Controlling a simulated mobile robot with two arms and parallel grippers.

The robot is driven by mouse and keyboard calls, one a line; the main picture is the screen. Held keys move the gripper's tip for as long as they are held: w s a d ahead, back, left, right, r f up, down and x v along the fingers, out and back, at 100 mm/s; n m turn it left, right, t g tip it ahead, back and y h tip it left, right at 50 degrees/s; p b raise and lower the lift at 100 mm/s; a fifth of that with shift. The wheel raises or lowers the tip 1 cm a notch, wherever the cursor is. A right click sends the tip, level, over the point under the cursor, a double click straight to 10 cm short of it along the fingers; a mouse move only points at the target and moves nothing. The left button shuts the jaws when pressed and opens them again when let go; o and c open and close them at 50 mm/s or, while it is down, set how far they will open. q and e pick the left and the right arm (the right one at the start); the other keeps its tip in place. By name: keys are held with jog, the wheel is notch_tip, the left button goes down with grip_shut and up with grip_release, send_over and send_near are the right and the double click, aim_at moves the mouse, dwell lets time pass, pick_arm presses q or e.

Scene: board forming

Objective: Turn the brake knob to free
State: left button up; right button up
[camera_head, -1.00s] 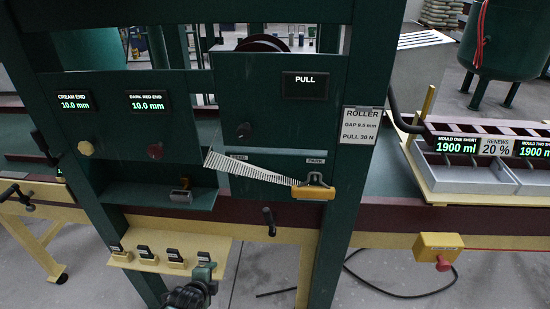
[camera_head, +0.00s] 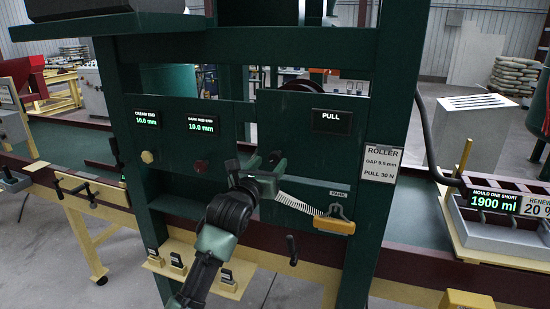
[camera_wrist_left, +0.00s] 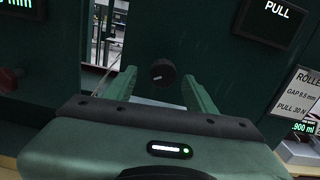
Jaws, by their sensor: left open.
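The black round knob (camera_wrist_left: 163,72) with a pale pointer mark sits on the dark green panel below the PULL display (camera_wrist_left: 271,15). In the wrist view the mark lies roughly sideways, and I cannot read a label by the knob. In the head view the knob (camera_head: 275,157) is partly covered by my left gripper (camera_head: 257,165). My left gripper is open in the wrist view (camera_wrist_left: 160,77), with a finger on each side of the knob's outline. I see no contact, and cannot tell whether the fingertips reach the knob's depth. My right gripper is not in view.
A cream knob (camera_head: 148,157) and a dark red knob (camera_head: 200,167) are on the panel to the left. Below right are a striped pale strip (camera_head: 296,203) and a yellow-orange block (camera_head: 334,226) under the PARK label. A green post (camera_head: 385,150) stands right.

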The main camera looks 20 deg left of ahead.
aim_at(274, 160)
pick_arm(q)
jog(key=w, duration=0.1)
jog(key=w+p, duration=0.1)
jog(key=w, duration=0.1)
jog(key=shift+d+r, duration=0.2)
jog(key=shift+d, duration=0.15)
jog(key=shift+w+a+f, duration=0.1)
jog(key=shift+w+f, duration=0.05)
jog(key=shift+w, duration=0.15)
grip_shut()
